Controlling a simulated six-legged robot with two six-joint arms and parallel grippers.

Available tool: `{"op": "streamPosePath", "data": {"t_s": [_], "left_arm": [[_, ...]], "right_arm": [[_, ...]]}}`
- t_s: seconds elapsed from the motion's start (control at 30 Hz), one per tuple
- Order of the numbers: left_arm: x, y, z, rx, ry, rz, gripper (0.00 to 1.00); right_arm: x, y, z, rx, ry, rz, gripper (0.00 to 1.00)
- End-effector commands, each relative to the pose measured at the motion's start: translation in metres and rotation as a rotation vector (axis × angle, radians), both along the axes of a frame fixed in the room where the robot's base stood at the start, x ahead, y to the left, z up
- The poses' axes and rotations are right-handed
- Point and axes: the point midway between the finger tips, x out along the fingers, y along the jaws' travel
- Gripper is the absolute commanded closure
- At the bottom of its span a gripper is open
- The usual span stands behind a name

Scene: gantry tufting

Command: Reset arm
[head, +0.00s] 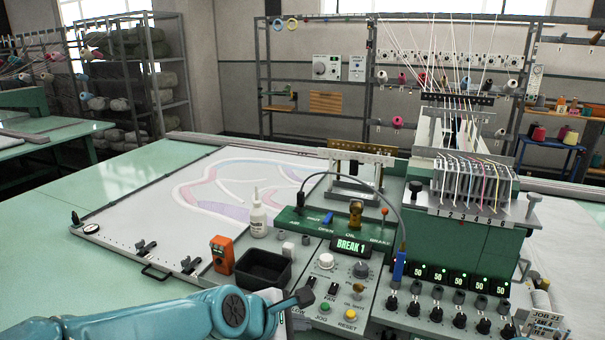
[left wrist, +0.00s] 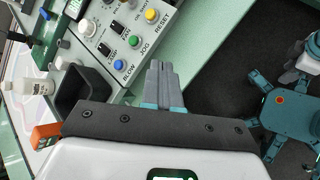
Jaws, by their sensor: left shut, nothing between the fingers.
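My left gripper (head: 300,298) reaches in from the lower left and hangs by the front edge of the control panel (head: 333,262). Its fingers are shut and empty, and they also show in the left wrist view (left wrist: 162,85), pointing toward the panel's button row. The yellow RESET button (head: 350,314) is right of the gripper; it also shows in the left wrist view (left wrist: 149,14). The green JOG button (head: 325,308) sits beside it, also visible in the left wrist view (left wrist: 134,48). A display (head: 351,245) reads BREAK 1. My right gripper is not in view.
A black bin (head: 263,268), an orange device (head: 222,254) and a white bottle (head: 257,216) stand left of the panel. A threaded tufting head (head: 474,190) rises at the right, above several black knobs.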

Motion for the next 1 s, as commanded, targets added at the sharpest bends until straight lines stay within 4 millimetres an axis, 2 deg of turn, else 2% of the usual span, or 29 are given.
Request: {"op": "streamPosePath", "data": {"t_s": [0.13, 0.17, 0.37, 0.57, 0.67, 0.77, 0.87, 0.9, 1.0], "left_arm": [[0.001, 0.000, 0.000, 0.000, 0.001, 0.001, 1.00], [0.006, 0.010, -0.008, 0.002, 0.013, 0.022, 1.00], [0.012, 0.037, -0.064, 0.028, 0.125, 0.077, 1.00], [-0.005, 0.060, -0.131, 0.065, 0.265, 0.106, 1.00], [-0.023, 0.074, -0.173, 0.097, 0.337, 0.106, 1.00], [-0.055, 0.091, -0.228, 0.151, 0.410, 0.060, 1.00], [-0.107, 0.108, -0.289, 0.225, 0.460, -0.071, 1.00], [-0.133, 0.113, -0.311, 0.257, 0.465, -0.158, 1.00], [-0.201, 0.118, -0.351, 0.330, 0.402, -0.459, 1.00]], "right_arm": [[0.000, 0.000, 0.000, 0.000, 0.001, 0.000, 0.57], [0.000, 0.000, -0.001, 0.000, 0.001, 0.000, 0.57], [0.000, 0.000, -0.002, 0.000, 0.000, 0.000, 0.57], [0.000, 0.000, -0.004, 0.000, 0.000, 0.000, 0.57], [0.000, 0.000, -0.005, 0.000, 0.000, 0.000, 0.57], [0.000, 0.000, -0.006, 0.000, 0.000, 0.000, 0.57], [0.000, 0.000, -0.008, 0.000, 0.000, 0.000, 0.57], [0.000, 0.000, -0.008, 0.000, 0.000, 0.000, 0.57], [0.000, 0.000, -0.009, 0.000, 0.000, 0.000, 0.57]]}}
